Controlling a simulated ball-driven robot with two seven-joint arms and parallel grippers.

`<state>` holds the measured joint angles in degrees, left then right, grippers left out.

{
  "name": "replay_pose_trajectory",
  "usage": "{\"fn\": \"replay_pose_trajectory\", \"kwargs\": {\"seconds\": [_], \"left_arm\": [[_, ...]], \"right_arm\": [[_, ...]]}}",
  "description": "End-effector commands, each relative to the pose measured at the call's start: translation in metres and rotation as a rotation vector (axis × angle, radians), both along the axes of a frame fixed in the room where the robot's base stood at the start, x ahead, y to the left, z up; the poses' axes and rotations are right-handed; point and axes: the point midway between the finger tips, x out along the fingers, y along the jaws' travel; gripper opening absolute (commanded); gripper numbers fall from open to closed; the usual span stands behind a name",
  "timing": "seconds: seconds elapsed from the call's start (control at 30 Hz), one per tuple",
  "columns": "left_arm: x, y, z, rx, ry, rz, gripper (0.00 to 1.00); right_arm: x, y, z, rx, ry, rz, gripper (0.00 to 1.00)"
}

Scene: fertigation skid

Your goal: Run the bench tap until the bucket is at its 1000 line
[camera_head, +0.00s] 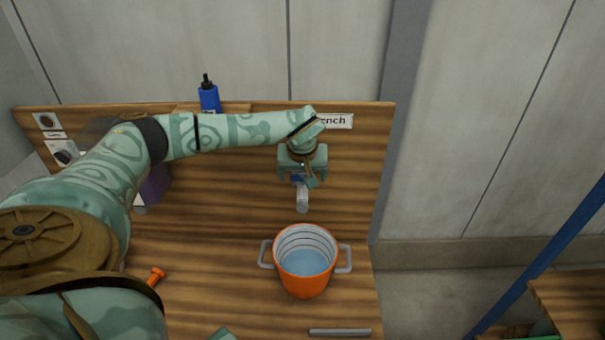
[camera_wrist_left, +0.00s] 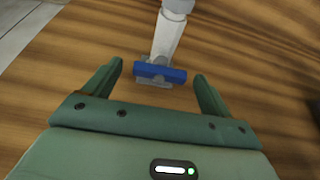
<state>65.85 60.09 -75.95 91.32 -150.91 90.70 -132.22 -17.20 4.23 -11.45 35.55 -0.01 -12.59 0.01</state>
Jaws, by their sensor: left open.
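The bench tap (camera_head: 302,198) has a pale grey body and a blue handle (camera_wrist_left: 160,72). My left gripper (camera_head: 306,182) is at the tap, in front of the back panel. In the left wrist view my left gripper (camera_wrist_left: 158,70) is open, with the blue handle between its fingertips and a gap on each side. The orange bucket (camera_head: 304,288) stands upright on the bench below the tap. It holds pale blue water, with several dark level lines showing above the surface. Their numbers are too small to read. No stream shows between tap and bucket.
A blue bottle (camera_head: 209,97) stands at the panel's top. A partly hidden purple thing (camera_head: 154,186) is behind my left arm. An orange-handled item (camera_head: 156,276) lies at left. A grey bar (camera_head: 340,331) lies at the bench's front. Bench around the bucket is mostly clear.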

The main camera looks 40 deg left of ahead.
Motion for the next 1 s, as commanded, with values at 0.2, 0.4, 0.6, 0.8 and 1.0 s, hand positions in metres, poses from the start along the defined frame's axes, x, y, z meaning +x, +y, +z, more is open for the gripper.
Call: {"fn": "replay_pose_trajectory", "kwargs": {"seconds": [0.2, 0.4, 0.6, 0.8, 1.0], "left_arm": [[0.000, 0.000, 0.000, 0.000, 0.000, 0.000, 0.36], [0.000, 0.000, 0.000, 0.000, 0.000, 0.001, 0.36], [0.001, -0.002, 0.006, 0.000, 0.002, 0.169, 0.36], [0.002, -0.001, 0.002, 0.001, 0.001, 0.338, 0.36], [0.002, -0.001, 0.000, 0.000, -0.001, 0.344, 0.36]], "right_arm": [[0.000, -0.002, 0.000, -0.002, -0.001, 0.002, 0.36], [0.000, -0.004, 0.000, -0.005, -0.001, 0.002, 0.36], [0.001, -0.006, 0.022, -0.007, -0.002, 0.003, 0.36], [0.001, -0.006, 0.032, -0.008, -0.003, 0.003, 0.36], [0.001, -0.006, 0.030, -0.008, -0.003, 0.003, 0.36]]}}
